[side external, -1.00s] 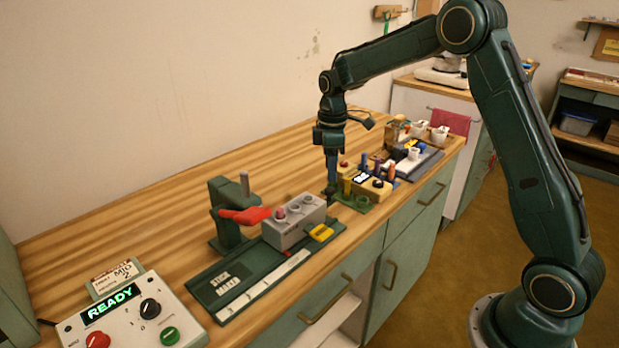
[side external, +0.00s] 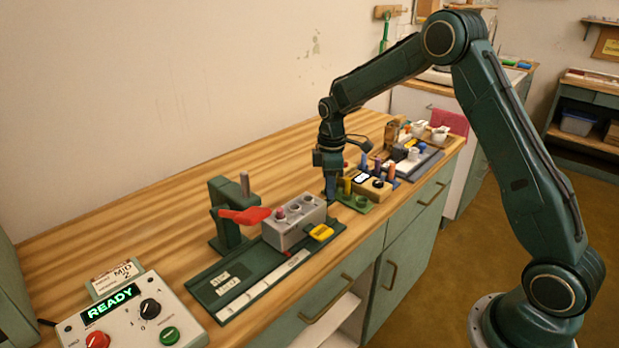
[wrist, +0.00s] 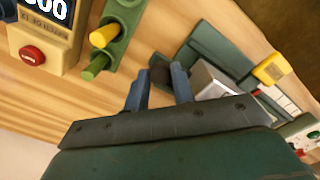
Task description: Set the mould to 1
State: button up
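The mould (side external: 294,223) is a grey block with round holes in its top, on a dark green slide base (side external: 240,277). A white scale strip (side external: 262,277) runs along the base's front; its markings are too small to read. The mould also shows in the wrist view (wrist: 212,80), partly hidden by a finger. My gripper (side external: 330,198) points down just past the mould's far right end. Contact with the knob cannot be told.
A red-handled press (side external: 232,213) stands behind the mould. A yellow tag (side external: 321,232) sticks out at its front. A green rack (side external: 358,202) with coloured sticks stands close to the right of my gripper. A control box (side external: 135,318) reading READY is front left.

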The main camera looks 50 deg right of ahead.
aim_at(309, 197)
grip_shut()
jog(key=a, duration=0.8)
jog(key=o, duration=0.7)
grip_release()
jog(key=shift+r, duration=0.1)
notch_tip(309, 197, up, 14)
